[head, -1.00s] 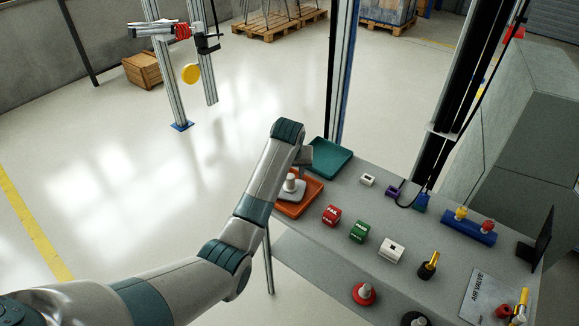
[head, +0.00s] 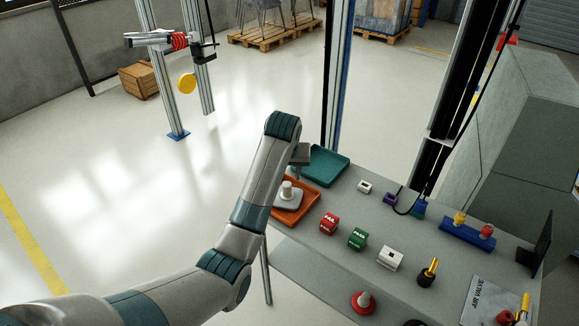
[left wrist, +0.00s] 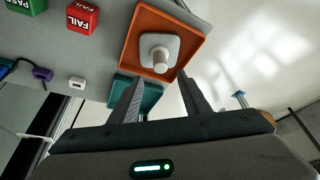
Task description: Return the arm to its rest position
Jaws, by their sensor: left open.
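My left arm reaches in from the left of the head view, and its gripper (head: 298,158) is over the table's far left corner, mostly hidden behind the wrist. In the left wrist view the two fingers of the left gripper (left wrist: 158,95) stand apart with nothing between them. An orange tray (head: 312,203) holds a white square piece with a round post (head: 287,194). The tray (left wrist: 133,50) and the piece (left wrist: 160,53) also show just beyond the fingertips in the left wrist view. My right gripper is not in view.
A teal tray (head: 327,165) lies behind the orange one. A red FAIL block (head: 328,223), a green PASS block (head: 357,238) and a white block (head: 391,257) stand on the grey table (head: 310,262). A red knob (head: 363,302) is near the front. Open floor lies to the left.

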